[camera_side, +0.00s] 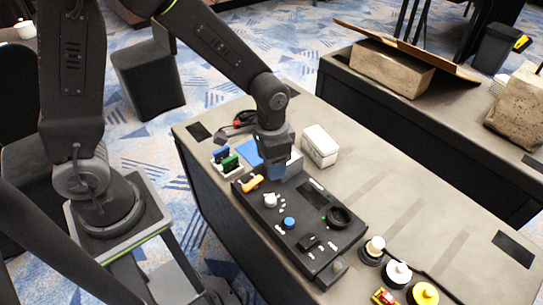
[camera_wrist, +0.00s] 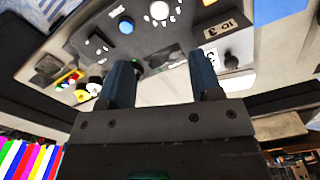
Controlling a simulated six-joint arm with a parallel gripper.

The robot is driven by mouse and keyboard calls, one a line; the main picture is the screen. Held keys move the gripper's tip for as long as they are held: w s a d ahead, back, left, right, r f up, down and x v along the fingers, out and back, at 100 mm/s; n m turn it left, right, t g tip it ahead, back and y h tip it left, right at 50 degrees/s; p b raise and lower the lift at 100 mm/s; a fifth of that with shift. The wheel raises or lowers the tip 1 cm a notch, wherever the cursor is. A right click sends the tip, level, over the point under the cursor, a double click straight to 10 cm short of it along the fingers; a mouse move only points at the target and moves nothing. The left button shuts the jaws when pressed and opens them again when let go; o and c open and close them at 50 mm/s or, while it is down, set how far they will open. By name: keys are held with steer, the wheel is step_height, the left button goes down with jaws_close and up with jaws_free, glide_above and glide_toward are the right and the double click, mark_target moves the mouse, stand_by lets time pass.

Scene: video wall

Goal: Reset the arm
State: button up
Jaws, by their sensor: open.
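My gripper (camera_wrist: 165,80) shows in the wrist view with its two dark blue fingers spread apart and nothing between them. In the side view my gripper (camera_side: 277,172) points down over the far end of a black control panel (camera_side: 310,245) on the table. Whether it touches the panel cannot be told. The panel carries a white knob (camera_side: 270,200), a blue button (camera_side: 289,223), a dark round dial (camera_side: 339,217) and an orange switch (camera_side: 252,183). The blue button also shows in the wrist view (camera_wrist: 126,26).
A white box (camera_side: 320,147) stands right of my gripper. Blue and green connectors (camera_side: 227,160) sit to its left. Several round buttons (camera_side: 398,273) and a small red-yellow item (camera_side: 384,297) lie at the near end.

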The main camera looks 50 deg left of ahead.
steer(key=s+a+r+n+t, duration=0.2)
steer(key=s+r, duration=0.4)
steer(key=r, duration=0.3)
steer(key=s+a+r+n+t, duration=0.1)
steer(key=s+a+r+t, duration=0.2)
steer(key=s+r, duration=0.3)
step_height(320, 180, up, 3)
steer(key=shift+s+a+r+n+t, duration=0.1)
steer(key=shift+s+a+n+t, duration=0.2)
steer(key=shift+a, duration=0.4)
steer(key=shift+w, duration=0.15)
